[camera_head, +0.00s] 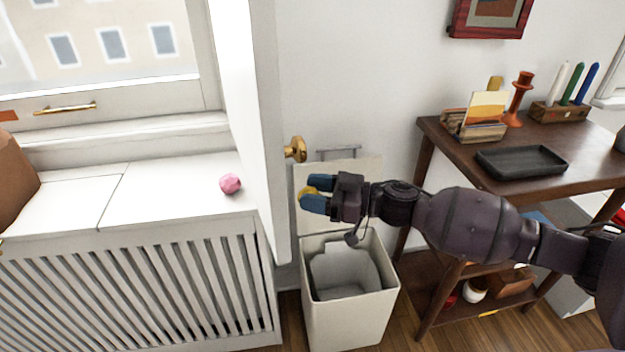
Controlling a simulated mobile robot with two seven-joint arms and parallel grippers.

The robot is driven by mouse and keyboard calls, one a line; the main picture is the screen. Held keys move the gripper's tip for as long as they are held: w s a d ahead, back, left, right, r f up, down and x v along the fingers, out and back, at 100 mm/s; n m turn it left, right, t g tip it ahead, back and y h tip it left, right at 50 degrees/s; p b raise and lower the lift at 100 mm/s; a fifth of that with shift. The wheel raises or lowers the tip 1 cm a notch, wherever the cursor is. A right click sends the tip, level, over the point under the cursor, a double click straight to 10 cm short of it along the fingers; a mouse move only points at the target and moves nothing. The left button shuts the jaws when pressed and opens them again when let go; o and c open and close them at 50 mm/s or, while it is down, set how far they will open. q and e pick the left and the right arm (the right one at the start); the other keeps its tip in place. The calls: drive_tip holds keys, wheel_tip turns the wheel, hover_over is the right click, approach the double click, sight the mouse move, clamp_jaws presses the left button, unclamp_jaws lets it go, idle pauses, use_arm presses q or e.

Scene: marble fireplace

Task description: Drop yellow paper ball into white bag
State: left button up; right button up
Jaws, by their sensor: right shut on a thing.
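The yellow paper ball (307,191) shows only in part between the blue fingertips of my right gripper (310,196). The gripper is shut on it and holds it above the back left part of a white bin. The white bag (338,266) appears as a pale grey-white lining inside the open bin (350,316). The bin's lid (372,171) stands up behind the gripper. My left gripper is not in view.
A pink paper ball (230,184) lies on the white radiator cover (165,190) at left. A brown wooden desk (510,170) with a black tray (521,161) stands at right.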

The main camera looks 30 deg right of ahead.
drive_tip(key=s+a+r+m+t+h, duration=0.1)
drive_tip(key=s+a+m+t+h, duration=0.1)
drive_tip(key=s+a+m+h, duration=0.2)
drive_tip(key=s+a+r+m+t+h, duration=0.1)
drive_tip(key=s+a+m+t+h, duration=0.2)
drive_tip(key=s+h, duration=0.5)
drive_tip(key=shift+s+a+r+m+h, duration=0.15)
drive_tip(key=shift+s+a+m+h, duration=0.55)
drive_tip(key=shift+s, duration=1.75)
